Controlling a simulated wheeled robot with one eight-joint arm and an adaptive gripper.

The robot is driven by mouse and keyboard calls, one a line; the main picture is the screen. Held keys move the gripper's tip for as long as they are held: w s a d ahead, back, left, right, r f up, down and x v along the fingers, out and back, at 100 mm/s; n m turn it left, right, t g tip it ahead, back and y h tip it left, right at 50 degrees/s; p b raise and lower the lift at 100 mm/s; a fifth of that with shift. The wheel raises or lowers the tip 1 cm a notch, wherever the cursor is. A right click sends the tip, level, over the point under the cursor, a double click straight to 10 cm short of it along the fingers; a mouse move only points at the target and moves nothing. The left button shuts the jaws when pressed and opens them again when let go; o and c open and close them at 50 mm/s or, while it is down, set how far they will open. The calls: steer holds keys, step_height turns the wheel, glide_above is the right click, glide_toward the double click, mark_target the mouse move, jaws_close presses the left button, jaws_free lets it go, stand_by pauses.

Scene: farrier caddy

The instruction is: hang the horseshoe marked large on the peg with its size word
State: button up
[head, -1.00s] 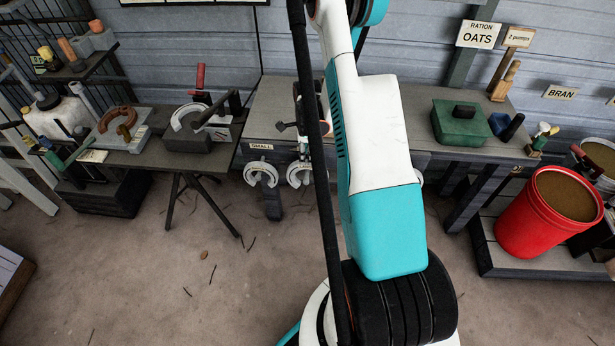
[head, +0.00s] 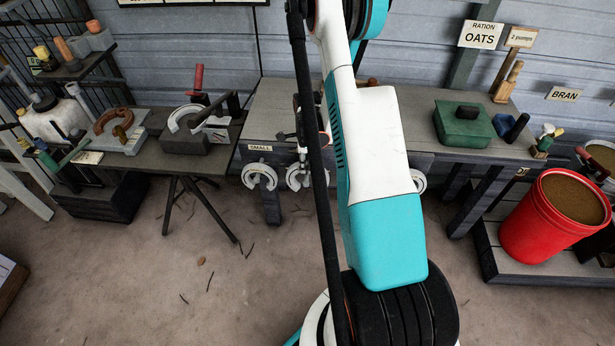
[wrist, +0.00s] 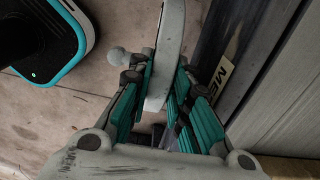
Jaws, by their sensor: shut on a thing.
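In the wrist view my gripper (wrist: 160,85) is shut on a pale grey horseshoe (wrist: 170,40), which stands edge-on between the teal finger pads. Its size mark is not readable. A pale round knob (wrist: 118,55) shows just left of the fingers; I cannot tell if it is a peg end. A label reading "ME" (wrist: 228,68) is partly visible on the bench edge to the right. In the head view, pale horseshoes hang below the bench front: one under the SMALL sign (head: 260,148), one beside it (head: 298,178), and one partly behind my arm (head: 419,182).
The bench top (head: 268,112) is mostly bare on the left and carries a green box (head: 463,124) on the right. A red bucket (head: 540,225) sits at the right. The floor in front is clear apart from small debris.

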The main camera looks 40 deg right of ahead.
jaws_close()
steer(key=shift+r, duration=0.1)
steer(key=shift+r, duration=0.35)
steer(key=shift+r+p, duration=0.55)
steer(key=shift+r, duration=0.1)
steer(key=shift+r+p, duration=1.2)
steer(key=shift+r, duration=1.2)
